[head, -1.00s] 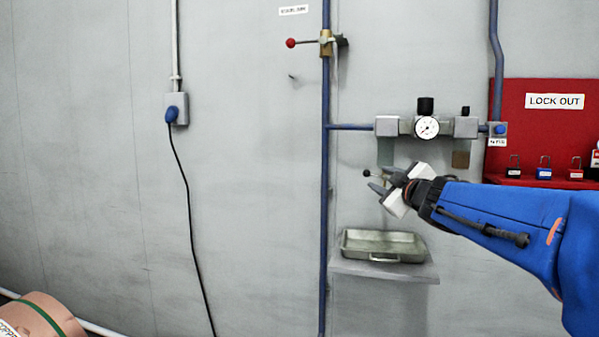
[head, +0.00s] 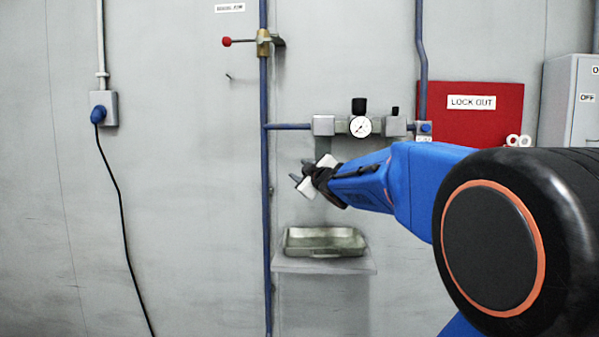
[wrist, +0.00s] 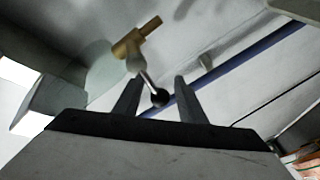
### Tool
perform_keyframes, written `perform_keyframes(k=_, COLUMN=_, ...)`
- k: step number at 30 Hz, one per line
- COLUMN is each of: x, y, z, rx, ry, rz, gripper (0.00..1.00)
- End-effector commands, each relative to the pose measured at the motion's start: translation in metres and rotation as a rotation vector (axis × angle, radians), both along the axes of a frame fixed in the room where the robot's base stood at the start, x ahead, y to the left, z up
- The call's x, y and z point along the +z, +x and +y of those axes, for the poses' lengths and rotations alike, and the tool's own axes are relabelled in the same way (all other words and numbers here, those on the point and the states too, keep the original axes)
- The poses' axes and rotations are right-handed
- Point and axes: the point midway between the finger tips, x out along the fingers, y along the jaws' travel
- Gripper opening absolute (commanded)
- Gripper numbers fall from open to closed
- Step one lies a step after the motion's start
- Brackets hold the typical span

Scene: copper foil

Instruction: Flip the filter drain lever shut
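In the wrist view the drain lever (wrist: 150,84) is a thin steel rod with a black ball knob, running from a brass valve body (wrist: 134,44) down towards my gripper. My gripper (wrist: 157,84) is open, and the knob appears between its two fingers. I cannot tell whether either finger touches it. In the head view my gripper (head: 300,173) is just below the left part of the filter and gauge unit (head: 360,126). The lever cannot be made out there, with my gripper and arm covering that area.
A metal tray (head: 324,242) sits on a wall shelf (head: 290,265) below my gripper. A blue vertical pipe (head: 265,150) runs close on the left. Higher up is a red-knobbed valve lever (head: 227,42). A red lockout board (head: 490,99) and grey cabinet (head: 570,105) stand right.

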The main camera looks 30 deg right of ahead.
Motion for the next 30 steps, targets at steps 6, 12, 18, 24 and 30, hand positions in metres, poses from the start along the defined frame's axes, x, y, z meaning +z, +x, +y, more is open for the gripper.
perform_keyframes(k=6, x=0.0002, y=0.0068, z=-0.0005, rx=0.001, ry=-0.001, rz=-0.001, gripper=0.37)
perform_keyframes(k=12, x=0.0002, y=0.0068, z=-0.0005, rx=0.001, ry=-0.001, rz=-0.001, gripper=0.37)
perform_keyframes(k=18, x=0.0002, y=0.0067, z=-0.0005, rx=0.001, ry=0.000, rz=-0.001, gripper=0.00)
perform_keyframes(k=24, x=-0.0014, y=0.0068, z=-0.0001, rx=0.001, ry=-0.019, rz=0.012, gripper=0.00)
perform_keyframes(k=30, x=-0.0092, y=0.0073, z=0.0009, rx=0.002, ry=-0.105, rz=0.071, gripper=0.00)
